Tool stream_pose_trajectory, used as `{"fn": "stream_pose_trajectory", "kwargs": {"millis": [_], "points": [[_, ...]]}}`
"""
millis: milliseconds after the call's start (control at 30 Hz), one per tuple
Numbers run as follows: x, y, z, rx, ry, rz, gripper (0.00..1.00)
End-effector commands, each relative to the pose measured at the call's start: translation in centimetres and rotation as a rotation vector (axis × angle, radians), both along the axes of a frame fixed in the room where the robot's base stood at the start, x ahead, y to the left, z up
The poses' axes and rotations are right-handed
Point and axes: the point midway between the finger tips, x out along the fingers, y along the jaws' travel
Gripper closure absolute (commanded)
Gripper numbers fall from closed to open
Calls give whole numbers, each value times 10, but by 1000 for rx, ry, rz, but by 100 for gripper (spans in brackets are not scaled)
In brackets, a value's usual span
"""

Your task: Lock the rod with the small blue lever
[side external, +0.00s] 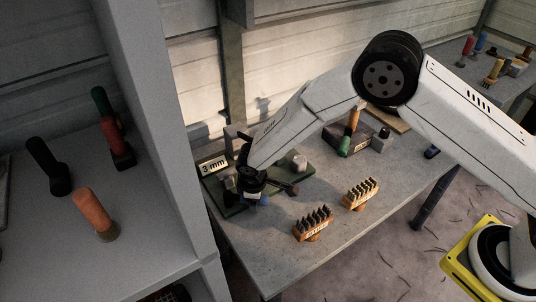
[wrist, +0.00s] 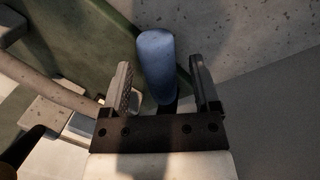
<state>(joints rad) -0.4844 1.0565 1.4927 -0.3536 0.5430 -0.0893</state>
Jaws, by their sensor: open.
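The small blue lever (wrist: 157,62) stands between the two fingers of my gripper (wrist: 160,72) in the wrist view. The jaws are open, with a gap on each side of the lever. A pale brownish bar (wrist: 50,88), possibly the rod, runs in from the left in the wrist view, beside a small metal block (wrist: 82,124). In the side external view, my gripper (side external: 251,187) is low over the green base (side external: 231,208), and a bit of blue (side external: 264,200) shows beside it. My gripper and arm hide much of the fixture there.
A "3 mm" sign (side external: 214,165) stands behind the base. Two stamp racks (side external: 313,225) (side external: 360,195) stand on the bench to the right. A dark box (side external: 346,136) with coloured handles is farther back. A grey shelf unit (side external: 160,130) stands at the left.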

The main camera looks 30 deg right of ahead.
Motion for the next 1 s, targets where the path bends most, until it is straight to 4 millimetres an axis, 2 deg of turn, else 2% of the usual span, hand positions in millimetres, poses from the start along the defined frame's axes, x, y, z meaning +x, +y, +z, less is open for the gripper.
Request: {"fn": "stream_pose_trajectory", "kwargs": {"millis": [200,367,400,433,467,1000], "points": [[0,0,0,0,0,0,21],[0,0,0,0,0,0,72],[0,0,0,0,0,0,85],[0,0,0,0,0,0,95],[0,0,0,0,0,0,100],[0,0,0,0,0,0,100]]}}
